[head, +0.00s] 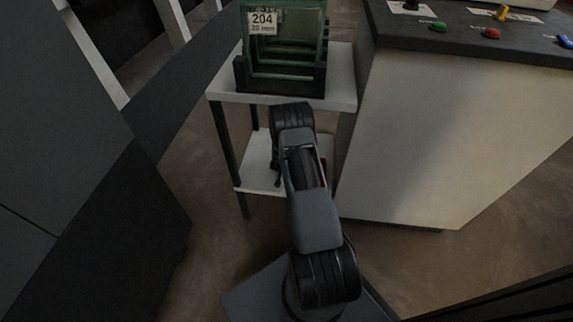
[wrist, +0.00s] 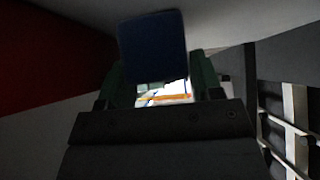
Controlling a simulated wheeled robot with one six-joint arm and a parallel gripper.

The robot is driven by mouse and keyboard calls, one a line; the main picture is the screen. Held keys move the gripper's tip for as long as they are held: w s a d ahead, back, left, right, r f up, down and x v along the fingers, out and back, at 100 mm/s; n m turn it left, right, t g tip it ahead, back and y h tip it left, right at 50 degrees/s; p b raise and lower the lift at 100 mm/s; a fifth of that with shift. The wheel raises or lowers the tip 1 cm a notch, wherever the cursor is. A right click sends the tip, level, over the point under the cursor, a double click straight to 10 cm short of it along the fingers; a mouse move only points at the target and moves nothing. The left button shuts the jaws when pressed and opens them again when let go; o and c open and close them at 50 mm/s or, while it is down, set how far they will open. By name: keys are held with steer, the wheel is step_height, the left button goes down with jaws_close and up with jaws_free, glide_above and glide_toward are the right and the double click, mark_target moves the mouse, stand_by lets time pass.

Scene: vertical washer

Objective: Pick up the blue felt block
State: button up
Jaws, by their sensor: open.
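The blue felt block (wrist: 152,47) shows in the wrist view as a dark blue, rounded square in front of my gripper. My gripper (wrist: 156,70) is open, with one green finger to the left of the block and one to the right. The block overlaps the space between the fingers; I cannot tell whether either finger touches it. I cannot make out the block in the head view, where my arm covers part of the stand's lower shelf (head: 258,178).
A white two-tier stand (head: 341,88) holds a black rack (head: 290,88) of glass panes (head: 300,28) labelled 204, 20 mm. To its right is a cabinet (head: 430,130) with coloured knobs on its dark top. A dark panel (head: 60,130) is at left. A red surface (wrist: 45,50) shows in the wrist view.

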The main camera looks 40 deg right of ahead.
steer(key=c, duration=0.6)
steer(key=shift+o, duration=0.2)
steer(key=shift+r, duration=0.1)
